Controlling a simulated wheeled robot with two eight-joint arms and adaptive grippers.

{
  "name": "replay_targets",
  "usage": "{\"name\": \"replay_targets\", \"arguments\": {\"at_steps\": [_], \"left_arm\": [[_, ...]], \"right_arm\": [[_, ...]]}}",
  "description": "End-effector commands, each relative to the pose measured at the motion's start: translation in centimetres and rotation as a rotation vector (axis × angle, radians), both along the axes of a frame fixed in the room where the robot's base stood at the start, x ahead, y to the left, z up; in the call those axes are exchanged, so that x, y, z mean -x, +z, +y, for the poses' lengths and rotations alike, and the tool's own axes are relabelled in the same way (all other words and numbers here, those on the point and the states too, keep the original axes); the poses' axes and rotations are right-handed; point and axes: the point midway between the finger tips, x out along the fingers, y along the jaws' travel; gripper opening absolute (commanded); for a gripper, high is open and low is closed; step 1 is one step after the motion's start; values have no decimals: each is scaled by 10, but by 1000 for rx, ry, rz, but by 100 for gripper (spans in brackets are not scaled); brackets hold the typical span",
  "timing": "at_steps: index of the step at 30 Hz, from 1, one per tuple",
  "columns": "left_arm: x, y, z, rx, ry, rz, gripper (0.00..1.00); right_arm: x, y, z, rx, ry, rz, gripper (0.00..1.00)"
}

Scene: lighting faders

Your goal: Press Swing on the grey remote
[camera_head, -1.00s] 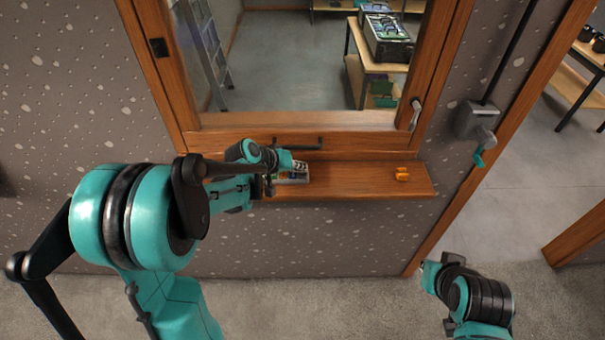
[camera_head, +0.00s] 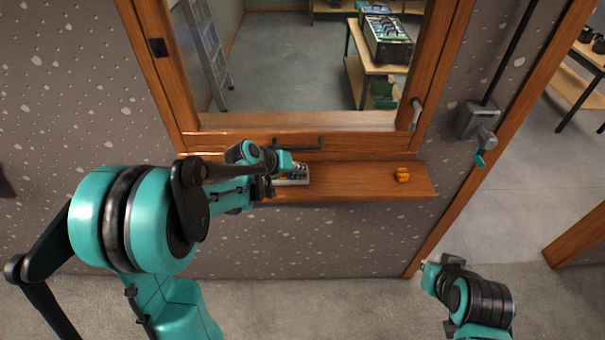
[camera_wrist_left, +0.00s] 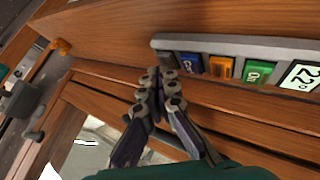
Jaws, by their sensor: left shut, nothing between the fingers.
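The grey remote (camera_head: 298,178) lies on the wooden ledge below the window, partly hidden behind my left gripper (camera_head: 272,187) in the head view. In the left wrist view the remote (camera_wrist_left: 235,46) shows a lit display reading 22, a green ON button, an orange button, a blue button and a dark button at its far left end. The small labels are not legible, so I cannot tell which one is Swing. My left gripper (camera_wrist_left: 159,76) is shut and empty, its tips by the dark button; I cannot tell whether they touch it. My right gripper (camera_head: 430,274) is low at the right, away from the ledge.
The wooden ledge (camera_head: 350,183) is clear between the remote and a small orange object (camera_head: 402,174). The window frame (camera_head: 300,141) with a dark handle rises behind. A grey wall box (camera_head: 476,120) with a lever is at the right.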

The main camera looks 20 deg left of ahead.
Motion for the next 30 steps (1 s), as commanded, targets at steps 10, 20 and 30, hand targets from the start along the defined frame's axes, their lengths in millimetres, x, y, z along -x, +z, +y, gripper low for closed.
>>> {"name": "replay_targets", "arguments": {"at_steps": [10,20,30], "left_arm": [[0,12,0,0,0,0,0],[0,18,0,0,0,0,0],[0,52,0,0,0,0,0]], "right_arm": [[0,8,0,0,0,0,0],[0,13,0,0,0,0,0],[0,38,0,0,0,0,0]]}}
